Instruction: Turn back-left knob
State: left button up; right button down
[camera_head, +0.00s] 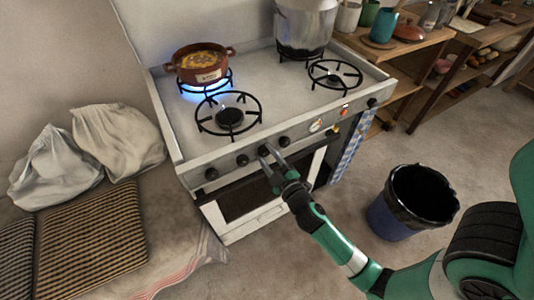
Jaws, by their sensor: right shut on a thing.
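The white stove (180,145) has a row of dark knobs along its front panel. A knob (211,174) sits at the far left, another knob (242,160) beside it, and a knob (284,141) shows to the right of my fingers. My right gripper (270,156) is at the panel, shut on the knob between these last two, which its fingers partly hide. The back-left burner has a blue flame (205,87) under a red-brown pot (201,64) of food. My left gripper is not in view.
A large metal pot (304,28) stands on the back-right burner. The front-left burner (229,115) and right burner (335,75) are bare. A lined bin (385,219) stands on the floor near my right arm. Sacks (117,138) and a striped cushion (92,243) lie left.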

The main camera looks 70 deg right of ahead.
jog(key=shift+n, duration=0.5)
jog(key=shift+c, duration=1.8)
grip_release()
jog(key=b+v, duration=0.2)
jog(key=v, duration=0.9)
jog(key=shift+s+a+b, duration=0.2)
jog(key=shift+s+b, duration=0.05)
jog(key=shift+b, duration=0.15)
